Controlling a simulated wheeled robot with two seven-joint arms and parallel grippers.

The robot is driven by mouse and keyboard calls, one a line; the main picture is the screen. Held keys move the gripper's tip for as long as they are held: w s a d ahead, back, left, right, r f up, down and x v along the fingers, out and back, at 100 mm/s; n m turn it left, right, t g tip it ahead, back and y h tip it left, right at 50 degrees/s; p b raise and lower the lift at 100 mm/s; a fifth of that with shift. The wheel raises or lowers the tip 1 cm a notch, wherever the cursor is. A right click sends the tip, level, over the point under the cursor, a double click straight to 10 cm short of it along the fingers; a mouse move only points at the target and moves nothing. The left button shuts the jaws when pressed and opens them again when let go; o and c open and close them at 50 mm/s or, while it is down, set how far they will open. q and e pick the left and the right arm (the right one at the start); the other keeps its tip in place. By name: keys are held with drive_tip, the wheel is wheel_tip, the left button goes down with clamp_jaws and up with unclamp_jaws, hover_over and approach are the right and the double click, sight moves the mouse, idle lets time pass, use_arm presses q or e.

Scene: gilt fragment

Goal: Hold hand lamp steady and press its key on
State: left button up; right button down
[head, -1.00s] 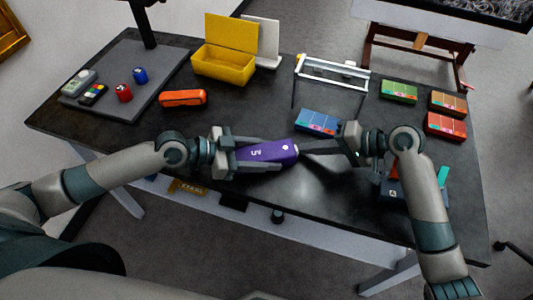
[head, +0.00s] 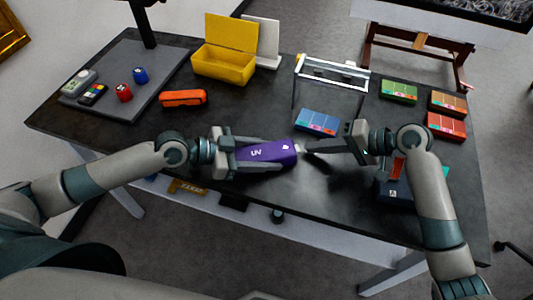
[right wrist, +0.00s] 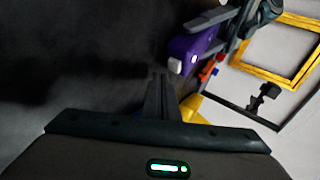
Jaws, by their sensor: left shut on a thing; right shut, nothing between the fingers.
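The purple hand lamp (head: 265,152), marked UV, is held level above the front of the dark table. My left gripper (head: 262,153) is shut on it, with fingers along both sides. A small pale spot, perhaps the key, shows near its right end, and whether it is lit I cannot tell. My right gripper (head: 308,150) is shut and empty, its tips just right of the lamp's pale end. In the right wrist view the lamp (right wrist: 197,43) lies beyond and right of the shut fingers (right wrist: 158,78), apart from them.
A blue box (head: 317,122) lies just behind my right fingers. An orange case (head: 183,98) and an open yellow box (head: 223,62) stand further back. A white frame stand (head: 333,72) is behind the blue box. Green, orange and red boxes lie at right.

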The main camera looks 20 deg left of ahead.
drive_tip(key=shift+w+d, duration=0.4)
drive_tip(key=shift+d, duration=0.35)
drive_tip(key=shift+w+d, duration=0.4)
drive_tip(key=shift+d, duration=0.3)
drive_tip(key=shift+w+d, duration=0.4)
drive_tip(key=shift+d, duration=0.35)
use_arm(q)
drive_tip(key=o, duration=0.9)
drive_tip(key=shift+c, duration=0.2)
drive_tip(key=shift+a, duration=0.1)
drive_tip(key=v, duration=0.9)
drive_tip(key=shift+s+a+r, duration=0.1)
drive_tip(key=shift+s+a, duration=0.1)
drive_tip(key=shift+a, duration=0.05)
drive_tip(key=shift+v, duration=1.1)
drive_tip(key=shift+w, duration=0.1)
